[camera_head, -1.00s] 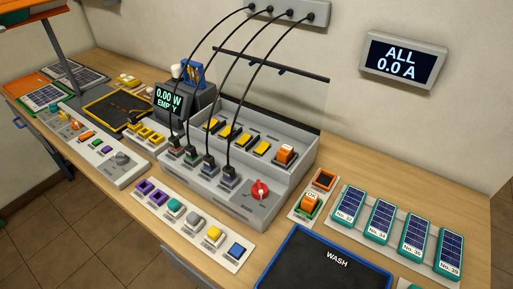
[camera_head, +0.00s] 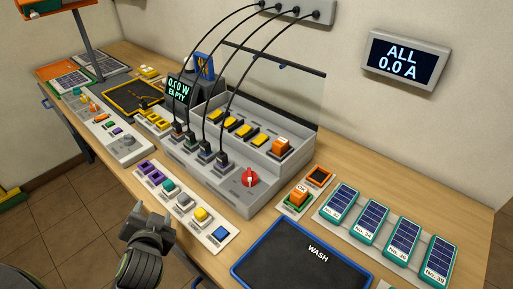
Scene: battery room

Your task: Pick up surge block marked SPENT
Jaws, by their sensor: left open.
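No readable SPENT label shows. An orange block (camera_head: 281,146) sits at the right end of the upper step of the grey console (camera_head: 207,184); its marking is too small to read. A second orange block (camera_head: 298,197), seemingly marked OK, sits on a green base on a small pale plate right of the console. An empty dark square with an orange rim (camera_head: 319,176) is behind it. My left gripper (camera_head: 152,220) is open and empty at the table's front edge, in front of the row of coloured blocks and well apart from both orange blocks. My right gripper is not in view.
Black cables arch from the wall socket strip (camera_head: 290,12) down to the console. A strip of coloured blocks (camera_head: 184,201) lies between gripper and console. The WASH mat (camera_head: 300,258) and solar panels (camera_head: 371,226) are right.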

